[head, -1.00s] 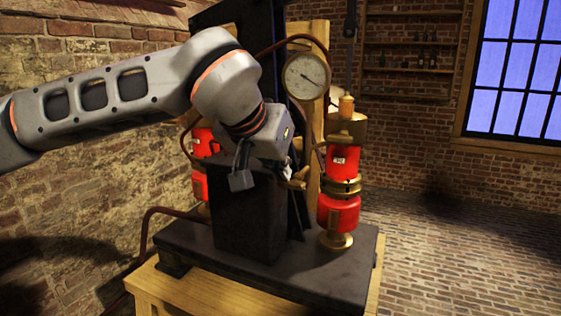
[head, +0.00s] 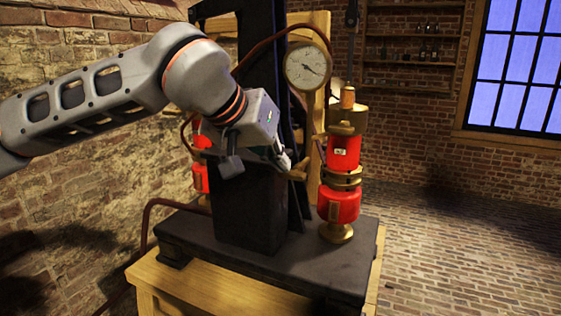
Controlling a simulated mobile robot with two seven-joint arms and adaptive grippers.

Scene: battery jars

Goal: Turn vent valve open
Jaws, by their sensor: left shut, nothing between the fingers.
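My left gripper (head: 283,160) is in the middle of the head view, its arm coming in from the left. Its fingers are shut with nothing between them. A small brass piece (head: 298,175), possibly the vent valve's handle, shows just right of and below the fingertips. I cannot tell whether they touch it, and the gripper hides part of that area. A red and brass jar assembly (head: 340,190) stands upright right of the gripper, with a brass fitting (head: 342,129) near its top. My right gripper is not in view.
A round pressure gauge (head: 307,67) is mounted above and right of the gripper. A second red jar (head: 201,178) is partly hidden behind my left arm. The dark base (head: 310,268) sits on a wooden table (head: 200,296). The brick floor at right is clear.

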